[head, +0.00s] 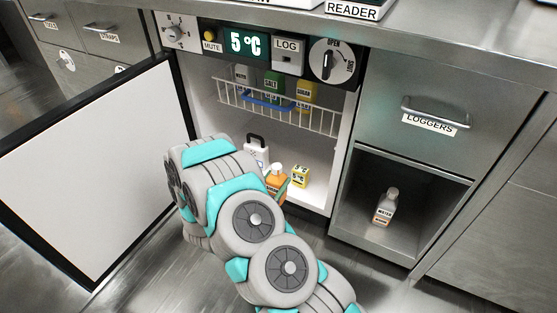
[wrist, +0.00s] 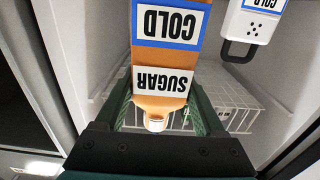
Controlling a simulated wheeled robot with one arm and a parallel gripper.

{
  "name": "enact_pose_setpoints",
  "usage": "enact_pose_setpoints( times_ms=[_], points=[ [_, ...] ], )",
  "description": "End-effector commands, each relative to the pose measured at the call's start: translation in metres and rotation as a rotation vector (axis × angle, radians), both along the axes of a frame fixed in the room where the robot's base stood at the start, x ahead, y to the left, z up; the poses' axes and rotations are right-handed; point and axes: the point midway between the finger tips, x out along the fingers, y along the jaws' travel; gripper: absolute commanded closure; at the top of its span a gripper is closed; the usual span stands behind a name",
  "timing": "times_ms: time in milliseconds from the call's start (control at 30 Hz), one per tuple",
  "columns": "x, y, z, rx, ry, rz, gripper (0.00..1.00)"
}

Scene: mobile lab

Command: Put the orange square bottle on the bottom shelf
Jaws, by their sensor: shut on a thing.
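The orange square bottle (head: 276,182) shows in the head view inside the open fridge, low down, partly hidden by my arm. In the wrist view the orange bottle (wrist: 160,98) appears upside down, with SUGAR and COLD labels and a white cap. My gripper (wrist: 160,88) is shut on it, with a green finger on each side. The bottom shelf (head: 316,194) is the white fridge floor below the wire basket (head: 322,119). I cannot tell whether the bottle's base touches it.
The fridge door (head: 90,165) is open at left. A water bottle (head: 385,207) stands in the right cubby. Several bottles sit in the basket.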

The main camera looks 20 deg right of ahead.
Motion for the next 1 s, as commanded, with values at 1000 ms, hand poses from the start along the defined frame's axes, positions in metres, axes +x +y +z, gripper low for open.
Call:
enact_pose_setpoints(
  times_ms=[1000],
  points=[
    [0.143, -0.055, -0.034, 0.001, 0.000, 0.003, 1.00]
  ],
)
